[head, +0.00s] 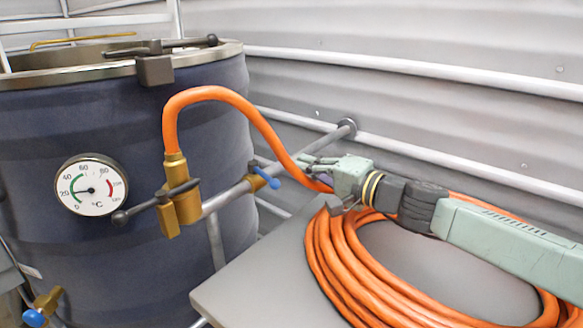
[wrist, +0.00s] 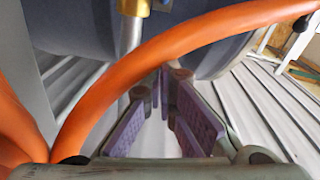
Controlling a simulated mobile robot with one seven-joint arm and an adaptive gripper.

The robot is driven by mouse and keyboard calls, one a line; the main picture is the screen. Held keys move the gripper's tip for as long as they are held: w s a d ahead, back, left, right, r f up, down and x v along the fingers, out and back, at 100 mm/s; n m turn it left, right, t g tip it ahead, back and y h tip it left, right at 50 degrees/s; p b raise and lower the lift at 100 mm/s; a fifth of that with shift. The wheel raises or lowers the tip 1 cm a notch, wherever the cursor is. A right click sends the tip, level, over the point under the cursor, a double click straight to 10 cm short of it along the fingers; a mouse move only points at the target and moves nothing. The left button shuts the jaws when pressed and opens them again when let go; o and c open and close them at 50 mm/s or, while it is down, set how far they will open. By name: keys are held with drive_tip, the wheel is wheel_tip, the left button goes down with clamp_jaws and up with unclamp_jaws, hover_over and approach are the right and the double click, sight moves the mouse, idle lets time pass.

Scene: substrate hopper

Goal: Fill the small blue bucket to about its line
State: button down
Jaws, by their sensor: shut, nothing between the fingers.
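No small blue bucket shows in either view. My gripper (head: 306,161) reaches left from the right side, beside the blue lever on the pipe and over the orange hose. In the wrist view its purple-padded fingers (wrist: 172,85) are shut, with nothing held. The orange hose (wrist: 190,48) crosses just beyond the fingertips there; I cannot tell whether it touches them. A blue lever (head: 265,178) sits on the grey pipe, left of my gripper. A brass tap with a blue handle (head: 33,317) is low on the drum at lower left.
A large dark blue drum (head: 115,135) with a dial gauge (head: 92,186) fills the left. A brass valve (head: 180,190) with a black handle joins hose and pipe. The orange hose lies coiled on a grey table (head: 240,290). A corrugated wall (head: 450,40) closes the back.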

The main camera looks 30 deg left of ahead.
sight(264, 175)
drive_tip(key=s, duration=0.1)
drive_tip(key=s+a, duration=0.1)
drive_tip(key=s+p, duration=0.1)
drive_tip(key=shift+s+a+f, duration=0.2)
drive_tip(key=shift+s+f, duration=0.1)
drive_tip(key=shift+f, duration=0.1)
drive_tip(key=t+b, duration=0.1)
drive_tip(key=b, duration=0.1)
drive_tip(key=s+m+t+b, duration=0.1)
drive_tip(key=b, duration=0.1)
drive_tip(key=m+t+h+b, duration=0.1)
drive_tip(key=b, duration=0.1)
drive_tip(key=shift+s+a+b, duration=0.15)
drive_tip(key=shift+s+b, duration=0.1)
drive_tip(key=shift+b, duration=0.05)
drive_tip(key=shift+w, duration=0.1)
